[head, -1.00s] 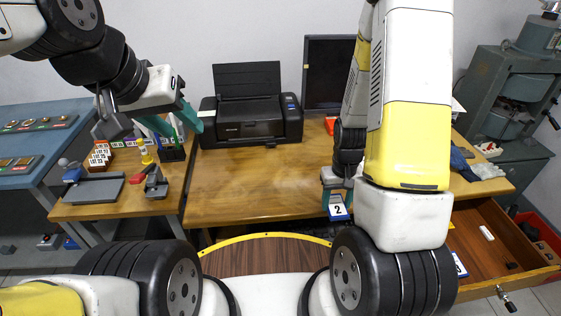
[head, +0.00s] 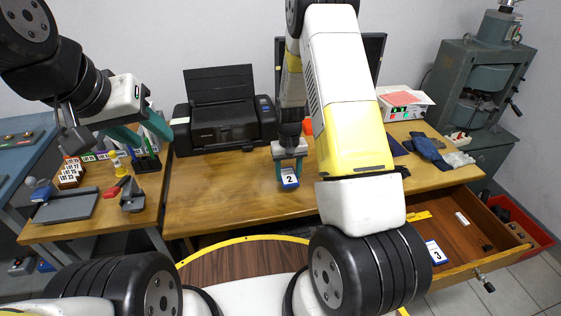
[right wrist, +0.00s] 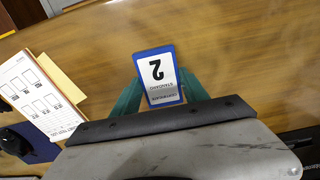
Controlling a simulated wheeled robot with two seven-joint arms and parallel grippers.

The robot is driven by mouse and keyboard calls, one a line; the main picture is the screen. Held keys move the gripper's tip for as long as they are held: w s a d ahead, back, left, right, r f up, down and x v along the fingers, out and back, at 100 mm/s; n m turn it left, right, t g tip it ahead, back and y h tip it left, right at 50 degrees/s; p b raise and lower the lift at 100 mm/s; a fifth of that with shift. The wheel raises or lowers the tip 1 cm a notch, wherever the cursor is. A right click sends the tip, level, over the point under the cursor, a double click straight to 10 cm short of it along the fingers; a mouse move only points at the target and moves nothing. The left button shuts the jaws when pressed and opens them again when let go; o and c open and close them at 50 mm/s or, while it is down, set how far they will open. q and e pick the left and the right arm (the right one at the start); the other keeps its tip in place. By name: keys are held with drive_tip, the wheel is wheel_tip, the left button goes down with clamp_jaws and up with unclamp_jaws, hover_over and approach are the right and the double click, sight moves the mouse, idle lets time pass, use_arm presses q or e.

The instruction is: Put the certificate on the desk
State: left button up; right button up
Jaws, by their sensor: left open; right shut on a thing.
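A small blue-framed white card marked 2 (head: 289,179) is between the teal fingers of my right gripper (head: 289,160), which is shut on it. The right wrist view shows the card's face (right wrist: 157,80), with small print beside the numeral, over the wooden desk (head: 225,190). I cannot tell whether it touches the desk top. A similar card marked 3 (head: 436,252) lies in the open drawer (head: 455,235) at the desk's right. My left gripper (head: 150,128) is open and empty, raised left of the printer.
A black printer (head: 222,120) stands at the desk's back left, with a monitor (head: 372,55) behind my right arm. A printed sheet (right wrist: 38,95) lies near the held card. A blue cloth (head: 430,150) lies at the right. The desk's front left is clear.

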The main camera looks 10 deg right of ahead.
drive_tip(key=shift+s+f, duration=0.1)
drive_tip(key=shift+f, duration=1.3)
drive_tip(key=shift+f, duration=0.1)
drive_tip(key=o, duration=1.4)
drive_tip(key=shift+c, duration=0.2)
wheel_tip(320, 180, up, 12)
wheel_tip(320, 180, up, 19)
drive_tip(key=t+y, duration=0.2)
drive_tip(key=t, duration=0.1)
hover_over(289, 176)
drive_tip(key=s+a, duration=0.1)
drive_tip(key=s, duration=0.8)
drive_tip(key=s+r+t, duration=0.1)
drive_tip(key=s+r, duration=0.3)
drive_tip(key=s, duration=0.3)
drive_tip(key=s+a+r+t, duration=0.1)
drive_tip(key=s+r, duration=0.3)
drive_tip(key=s, duration=0.4)
drive_tip(key=shift+a+r+t, duration=0.15)
drive_tip(key=shift+r+t, duration=0.1)
drive_tip(key=shift+t, duration=0.35)
